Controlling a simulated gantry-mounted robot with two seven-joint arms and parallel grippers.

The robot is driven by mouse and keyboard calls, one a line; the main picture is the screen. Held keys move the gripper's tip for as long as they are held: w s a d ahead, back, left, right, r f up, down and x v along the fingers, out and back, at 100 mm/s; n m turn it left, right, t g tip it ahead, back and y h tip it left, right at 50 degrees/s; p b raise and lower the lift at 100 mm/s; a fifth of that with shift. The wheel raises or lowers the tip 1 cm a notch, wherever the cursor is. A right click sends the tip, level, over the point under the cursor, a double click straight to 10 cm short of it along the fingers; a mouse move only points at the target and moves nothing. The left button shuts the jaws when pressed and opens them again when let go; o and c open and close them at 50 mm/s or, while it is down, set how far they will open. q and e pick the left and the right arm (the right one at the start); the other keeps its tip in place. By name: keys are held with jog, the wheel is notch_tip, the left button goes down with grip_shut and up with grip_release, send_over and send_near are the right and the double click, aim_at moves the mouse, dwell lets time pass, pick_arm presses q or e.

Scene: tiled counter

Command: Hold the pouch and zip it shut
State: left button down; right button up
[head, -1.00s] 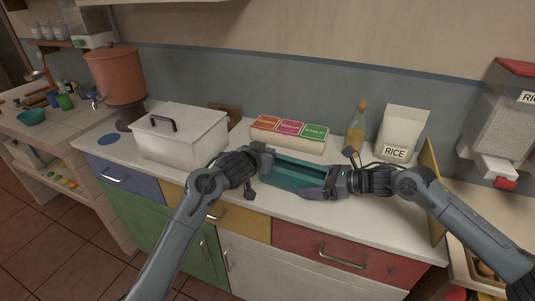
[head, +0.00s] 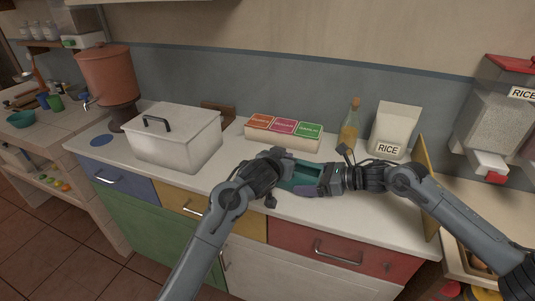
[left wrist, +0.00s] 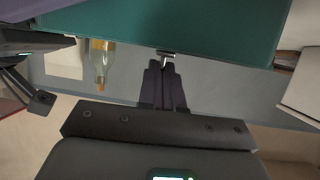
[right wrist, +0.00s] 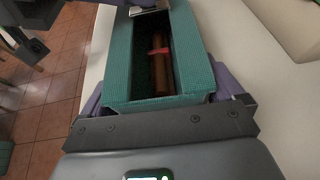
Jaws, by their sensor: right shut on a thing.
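The teal pouch (head: 302,174) lies at the counter's front, partly hidden by my left gripper in the head view. In the right wrist view the pouch (right wrist: 190,60) is open along its top, with a brown rod and a red piece (right wrist: 158,51) inside. A metal zipper slider (right wrist: 150,8) is at the far end of the opening. My right gripper (head: 322,184) is shut on the pouch's near end, a finger on each side. My left gripper (left wrist: 163,85) has its fingers close together at the metal zipper pull (left wrist: 167,58), against the pouch's side.
Behind the pouch are a box with three coloured labels (head: 283,139), a bottle (head: 350,128) and a rice bag (head: 394,130). A white lidded bin (head: 175,145) stands left. A yellow board (head: 427,185) stands right. The counter between bin and pouch is clear.

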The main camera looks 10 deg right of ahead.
pick_arm(q)
jog(key=s+d, duration=0.4)
jog(key=d, duration=0.1)
jog(key=s+d, duration=0.1)
jog(key=d, duration=0.1)
jog(key=shift+s+d, duration=0.3)
jog(key=shift+s, duration=0.1)
jog(key=c, duration=1.3)
grip_release()
jog(key=shift+d, duration=0.1)
jog(key=w+a, duration=0.3)
jog(key=a, duration=0.1)
jog(key=w+a, duration=0.4)
jog(key=a, duration=0.1)
jog(key=w+a, duration=0.3)
jog(key=a, duration=0.1)
jog(key=shift+w+a, duration=0.15)
jog(key=shift+a, duration=0.25)
jog(key=f+v, duration=0.1)
jog(key=v, duration=1.1)
jog(key=shift+s+a+f+n+y, duration=0.5)
jog(key=shift+s+a+f, duration=0.75)
jog(key=shift+f, duration=1.2)
jog(key=shift+s+a+f+n+y, duration=0.45)
jog(key=shift+s+a+f, duration=0.4)
jog(key=shift+a+f, duration=1.2)
jog(key=shift+s+a+f+n+y, duration=0.45)
jog(key=shift+s+a+f, duration=0.6)
jog(key=shift+f, duration=1.8)
